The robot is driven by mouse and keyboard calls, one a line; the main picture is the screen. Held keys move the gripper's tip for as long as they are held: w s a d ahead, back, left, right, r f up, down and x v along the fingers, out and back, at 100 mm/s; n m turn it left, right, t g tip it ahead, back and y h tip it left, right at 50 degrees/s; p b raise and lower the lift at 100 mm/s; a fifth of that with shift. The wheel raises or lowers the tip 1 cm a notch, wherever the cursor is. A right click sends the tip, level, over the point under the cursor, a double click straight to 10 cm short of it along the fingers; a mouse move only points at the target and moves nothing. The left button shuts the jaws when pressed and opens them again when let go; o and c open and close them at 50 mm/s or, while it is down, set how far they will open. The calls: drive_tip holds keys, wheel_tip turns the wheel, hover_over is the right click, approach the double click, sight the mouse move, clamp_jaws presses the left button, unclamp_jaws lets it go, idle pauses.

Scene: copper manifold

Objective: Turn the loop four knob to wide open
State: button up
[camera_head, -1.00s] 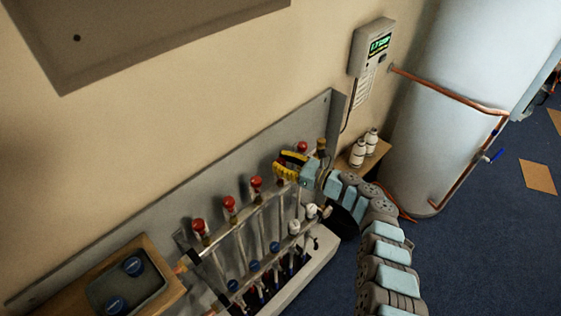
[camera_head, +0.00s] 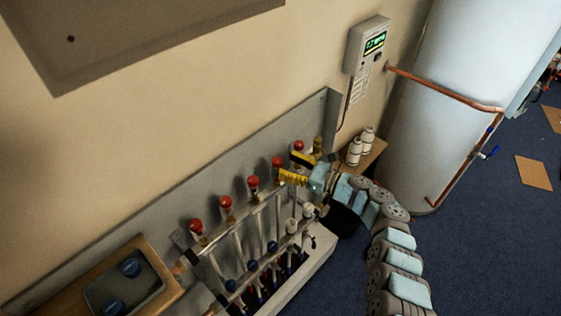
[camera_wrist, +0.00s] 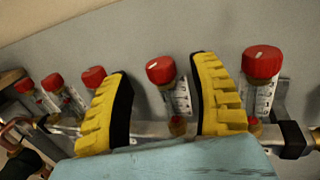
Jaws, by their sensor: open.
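A row of red knobs on clear flow tubes runs along the upper bar of the manifold (camera_head: 240,222). My gripper (camera_head: 296,168) is open at the right part of this row, its yellow fingers spread. In the wrist view, the red knob second from the right (camera_wrist: 160,69) stands between the two fingers of my gripper (camera_wrist: 158,66), with gaps on both sides. It also shows in the head view (camera_head: 277,162). I cannot read a loop number, so I take this knob as loop four by its place. The rightmost red knob (camera_wrist: 262,62) stands outside the right finger.
Further red knobs (camera_wrist: 93,77) stand left of the left finger. Blue caps (camera_head: 252,265) and white caps (camera_head: 292,226) line the lower bar. White bottles (camera_head: 354,152) stand on a small shelf below a wall controller (camera_head: 367,45). A tray (camera_head: 150,283) is at lower left.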

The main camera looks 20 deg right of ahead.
drive_tip(key=v, duration=0.8)
idle(0.4)
